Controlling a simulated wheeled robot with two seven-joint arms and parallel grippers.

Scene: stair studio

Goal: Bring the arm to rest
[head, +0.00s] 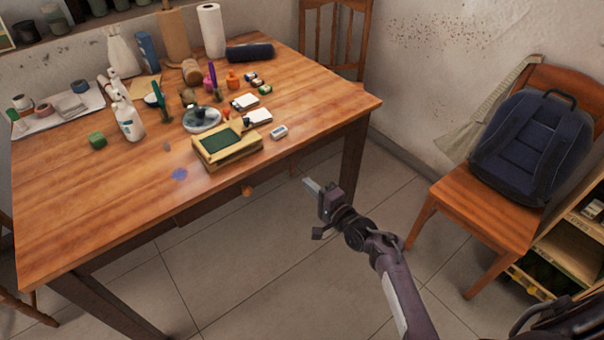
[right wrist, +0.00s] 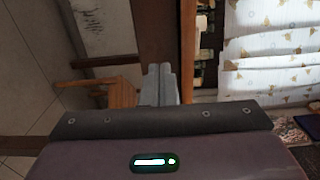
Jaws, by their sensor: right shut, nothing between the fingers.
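My right gripper (head: 312,187) hangs in the air over the tiled floor, to the right of the wooden table's (head: 90,230) front edge and apart from it. Its fingers are shut with nothing between them. The shut fingers also show in the right wrist view (right wrist: 160,84). My right arm reaches in from the lower right in the head view. My left gripper is in neither view.
A wooden chair (head: 450,205) holding a dark blue backpack (head: 530,145) stands right. Floor between (head: 290,240) is clear.

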